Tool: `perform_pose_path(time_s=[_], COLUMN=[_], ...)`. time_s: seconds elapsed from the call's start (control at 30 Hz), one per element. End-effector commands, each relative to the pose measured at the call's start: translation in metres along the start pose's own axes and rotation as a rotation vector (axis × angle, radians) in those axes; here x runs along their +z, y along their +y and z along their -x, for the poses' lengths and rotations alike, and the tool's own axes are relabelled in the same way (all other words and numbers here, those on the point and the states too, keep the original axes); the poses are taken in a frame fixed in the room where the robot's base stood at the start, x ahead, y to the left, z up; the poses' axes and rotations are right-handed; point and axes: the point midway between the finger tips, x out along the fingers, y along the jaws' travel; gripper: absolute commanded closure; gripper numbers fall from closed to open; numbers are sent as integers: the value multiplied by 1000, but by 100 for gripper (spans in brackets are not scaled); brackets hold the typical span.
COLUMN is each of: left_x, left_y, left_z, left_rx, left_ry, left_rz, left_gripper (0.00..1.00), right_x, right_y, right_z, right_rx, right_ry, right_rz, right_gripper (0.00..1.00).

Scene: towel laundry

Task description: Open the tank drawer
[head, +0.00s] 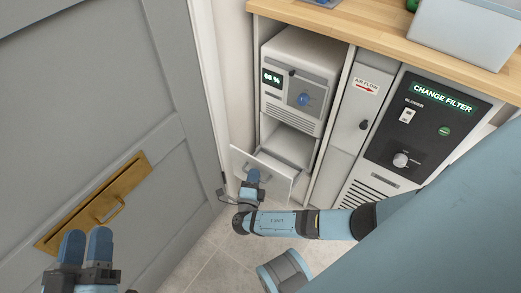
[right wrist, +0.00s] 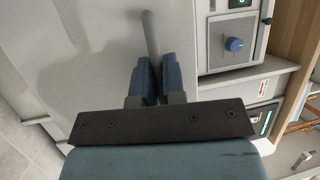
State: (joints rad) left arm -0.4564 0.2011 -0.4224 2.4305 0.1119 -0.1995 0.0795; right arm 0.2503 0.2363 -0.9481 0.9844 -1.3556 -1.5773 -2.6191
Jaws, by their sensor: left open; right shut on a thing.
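The tank drawer has a pale grey front panel (head: 277,183) and sits low in the white unit. It stands pulled out, with its open inside (head: 288,147) showing behind the panel. My right gripper (head: 252,177) is at the panel's outer face, shut on the drawer handle. In the right wrist view the fingers (right wrist: 157,80) close around the grey handle bar (right wrist: 151,35), against the drawer front (right wrist: 85,55). The part of the handle between the fingers is hidden. My left gripper (head: 86,246) is open and empty at the lower left, in front of the grey door.
The grey door (head: 130,60) with a brass handle plate (head: 70,222) stands on the left. Above the drawer is a panel with a display and blue knob (head: 304,99). A black control panel (head: 420,125) is to the right. Tiled floor (head: 205,255) lies below.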

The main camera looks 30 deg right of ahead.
Motion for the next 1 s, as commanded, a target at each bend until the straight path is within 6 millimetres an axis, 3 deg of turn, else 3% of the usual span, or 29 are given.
perform_pose_path(time_s=[0.47,0.5,0.53,1.0], left_x=[-6,-6,-6,-7], left_y=[1,1,1,2], left_z=[0,0,0,0], left_rx=[0,0,0,0], left_ry=[20,20,20,21], left_rz=[-3,-2,-2,-2], left_gripper=[57,57,57,57], right_x=[4,4,4,1], right_y=[-1,-1,-1,0], right_z=[11,11,11,5], right_rx=[2,3,3,0], right_ry=[-2,-2,-2,1], right_rz=[-1,-2,-1,0], right_gripper=[100,87,81,81])
